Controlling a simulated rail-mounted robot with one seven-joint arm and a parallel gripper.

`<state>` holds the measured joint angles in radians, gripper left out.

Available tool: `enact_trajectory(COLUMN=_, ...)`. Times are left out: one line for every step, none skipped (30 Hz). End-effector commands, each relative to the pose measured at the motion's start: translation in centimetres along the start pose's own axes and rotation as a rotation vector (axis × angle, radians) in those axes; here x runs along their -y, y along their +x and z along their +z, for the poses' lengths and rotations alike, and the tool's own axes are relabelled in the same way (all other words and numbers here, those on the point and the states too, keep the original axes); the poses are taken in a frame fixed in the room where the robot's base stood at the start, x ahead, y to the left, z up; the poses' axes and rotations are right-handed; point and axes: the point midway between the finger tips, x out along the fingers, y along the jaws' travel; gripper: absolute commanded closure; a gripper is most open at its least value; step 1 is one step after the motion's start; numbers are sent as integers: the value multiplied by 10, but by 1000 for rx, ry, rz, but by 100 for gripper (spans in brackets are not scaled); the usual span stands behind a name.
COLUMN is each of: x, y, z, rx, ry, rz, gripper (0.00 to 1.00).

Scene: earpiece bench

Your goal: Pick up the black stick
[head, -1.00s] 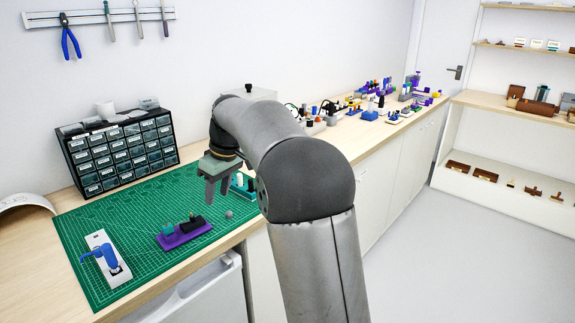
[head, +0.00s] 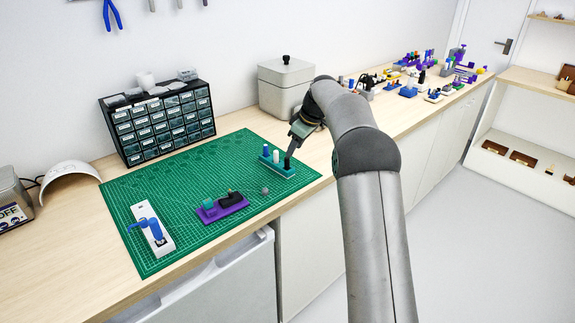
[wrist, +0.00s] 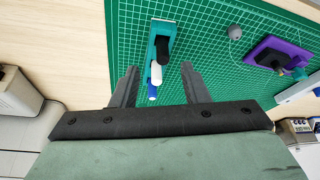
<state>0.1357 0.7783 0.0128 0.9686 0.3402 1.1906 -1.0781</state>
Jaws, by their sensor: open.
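The black stick (head: 287,163) stands at the right end of a teal holder (head: 268,161), with a white stick (head: 276,157) and a blue stick (head: 266,149) beside it. In the wrist view the black stick (wrist: 162,48) leans away from the camera, past the white stick (wrist: 157,72) and the blue stick (wrist: 152,91). My gripper (head: 291,150) is over the black stick's end of the holder, tilted. In the wrist view its fingers (wrist: 159,70) are spread and empty, with the row of sticks between their lines. The remaining height is hard to tell.
The holder is on a green cutting mat (head: 170,190). A small grey ball (head: 265,190) and a purple holder (head: 222,209) with short pieces are nearby. A white block with a blue part (head: 152,232) is further left. A drawer cabinet (head: 158,122) and grey box (head: 286,88) stand behind.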

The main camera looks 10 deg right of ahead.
Motion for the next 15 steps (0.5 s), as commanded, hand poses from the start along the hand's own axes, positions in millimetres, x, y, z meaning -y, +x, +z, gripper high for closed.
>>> enact_trajectory(x=0, y=6, z=0, rx=1, ry=1, rz=-1, gripper=59)
enact_trajectory(x=0, y=8, z=0, rx=1, ry=1, rz=-1, gripper=59)
enact_trajectory(x=0, y=11, z=0, rx=1, ry=1, rz=0, gripper=59)
enact_trajectory(x=0, y=12, z=0, rx=0, ry=1, rz=0, gripper=59)
enact_trajectory(x=0, y=13, z=0, rx=0, ry=0, rz=1, gripper=59)
enact_trajectory(x=0, y=16, z=-1, rx=0, ry=0, rz=1, gripper=59)
enact_trajectory(x=1, y=18, z=-1, rx=0, ry=0, rz=0, gripper=59)
enact_trajectory(x=2, y=21, z=-2, rx=0, ry=0, rz=-1, gripper=59)
enact_trajectory(x=3, y=26, z=-4, rx=1, ry=0, rz=-3, gripper=59)
enact_trajectory(x=4, y=31, z=-4, rx=1, ry=0, rz=-3, gripper=59)
enact_trajectory(x=4, y=36, z=-5, rx=2, ry=1, rz=-3, gripper=59)
enact_trajectory(x=5, y=42, z=-6, rx=2, ry=1, rz=-3, gripper=59)
enact_trajectory(x=5, y=46, z=-7, rx=2, ry=1, rz=-2, gripper=59)
enact_trajectory(x=4, y=51, z=-6, rx=2, ry=1, rz=-1, gripper=59)
enact_trajectory(x=4, y=56, z=-6, rx=2, ry=1, rz=-2, gripper=59)
